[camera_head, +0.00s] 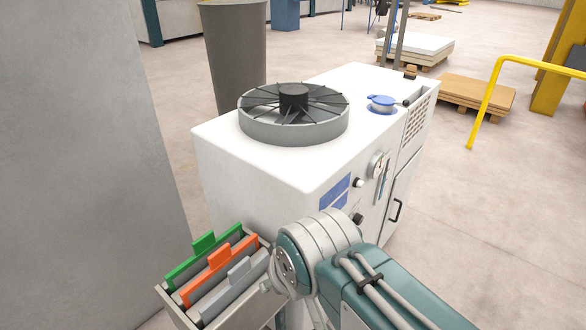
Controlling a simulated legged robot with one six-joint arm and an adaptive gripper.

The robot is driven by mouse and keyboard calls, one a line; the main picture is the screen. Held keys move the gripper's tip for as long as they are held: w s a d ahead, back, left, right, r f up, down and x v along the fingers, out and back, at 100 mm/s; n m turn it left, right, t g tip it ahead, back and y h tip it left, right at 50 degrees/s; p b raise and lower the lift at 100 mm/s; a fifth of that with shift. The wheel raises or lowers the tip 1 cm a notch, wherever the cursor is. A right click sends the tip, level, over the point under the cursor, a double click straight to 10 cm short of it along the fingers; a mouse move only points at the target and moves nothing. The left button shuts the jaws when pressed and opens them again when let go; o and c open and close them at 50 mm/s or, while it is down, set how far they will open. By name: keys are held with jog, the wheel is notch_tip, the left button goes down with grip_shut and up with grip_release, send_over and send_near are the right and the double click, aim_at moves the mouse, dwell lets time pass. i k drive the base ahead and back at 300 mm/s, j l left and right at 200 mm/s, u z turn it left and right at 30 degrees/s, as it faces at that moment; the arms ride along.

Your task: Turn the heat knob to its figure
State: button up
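A white cabinet machine (265,170) with a round fan on top stands in the middle of the view. Its right-hand face carries a small pale knob (358,183) and a dark knob (358,218) lower down. I cannot tell which is the heat knob, and no figures are readable. My arm crosses the lower middle, in front of the lower part of that face. My gripper is out of the picture, so its opening and any contact are hidden.
An open holder with green, orange and grey folders (219,257) stands left of my arm. A grey wall or panel (85,160) fills the left. A yellow rail (487,100) and pallets (475,92) are at the right.

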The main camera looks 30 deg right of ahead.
aim_at(358, 219)
jog(key=z, duration=1.3)
